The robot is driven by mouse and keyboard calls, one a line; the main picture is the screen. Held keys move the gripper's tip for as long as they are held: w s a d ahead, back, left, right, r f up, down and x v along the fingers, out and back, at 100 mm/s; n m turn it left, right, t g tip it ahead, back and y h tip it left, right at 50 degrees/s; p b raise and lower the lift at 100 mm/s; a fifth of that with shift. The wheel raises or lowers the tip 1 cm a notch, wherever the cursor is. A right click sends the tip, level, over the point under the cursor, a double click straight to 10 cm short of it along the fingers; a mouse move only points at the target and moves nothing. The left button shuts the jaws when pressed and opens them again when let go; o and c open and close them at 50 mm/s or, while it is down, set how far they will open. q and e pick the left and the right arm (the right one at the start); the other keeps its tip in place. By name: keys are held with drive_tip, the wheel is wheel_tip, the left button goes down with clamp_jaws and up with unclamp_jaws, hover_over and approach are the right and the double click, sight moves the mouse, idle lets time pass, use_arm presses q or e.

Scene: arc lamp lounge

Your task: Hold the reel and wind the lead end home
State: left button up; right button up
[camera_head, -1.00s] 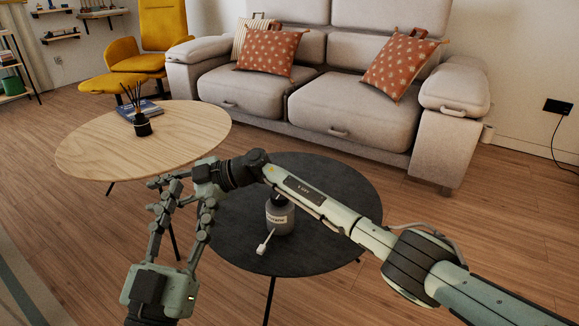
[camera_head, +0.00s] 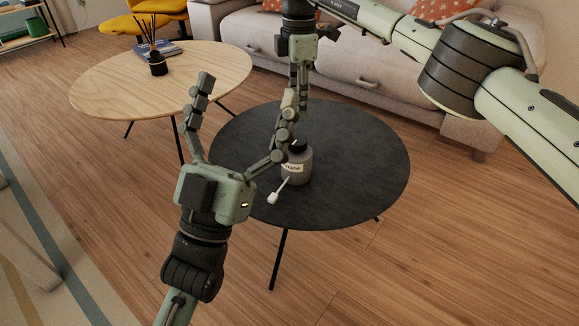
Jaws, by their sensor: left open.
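The reel (camera_head: 297,167) is a small grey cylinder with a dark top and a pale label. It stands upright on the dark round table (camera_head: 360,165). Its lead end (camera_head: 273,198), a white tip on a short thin lead, sticks out toward the front left. My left gripper (camera_head: 247,90) is open and empty, fingers pointing up, in front of and left of the reel. One of its fingers overlaps the reel's upper left in the picture. My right gripper (camera_head: 300,108) points down above the reel, seen edge-on and partly hidden behind that finger, so its opening is unclear.
A light wooden oval table (camera_head: 205,75) stands at the back left, holding a black reed diffuser (camera_head: 157,66) and a book (camera_head: 168,48). A grey sofa (camera_head: 345,85) is behind. The dark table's right half is clear.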

use_arm(q)
drive_tip(key=w+d+f+g+y, duration=0.2)
drive_tip(key=w+d+f+g, duration=0.1)
drive_tip(key=w+f, duration=0.4)
drive_tip(key=w+d+f+g+y, duration=0.1)
drive_tip(key=w+d+f+g, duration=0.25)
drive_tip(key=w+f, duration=0.4)
drive_tip(key=n+g+y, duration=0.1)
drive_tip(key=g+y, duration=0.3)
drive_tip(key=g, duration=0.2)
approach(292, 170)
drive_tip(key=shift+t, duration=0.25)
drive_tip(key=x, duration=0.6)
drive_tip(key=shift+w+d+f, duration=0.15)
drive_tip(key=shift+w+d, duration=0.05)
drive_tip(key=shift+w, duration=0.05)
drive_tip(key=shift+w+f, duration=0.25)
drive_tip(key=shift+w, duration=0.05)
drive_tip(key=x, duration=0.7)
drive_tip(key=shift+s, duration=0.1)
drive_tip(key=c, duration=1.6)
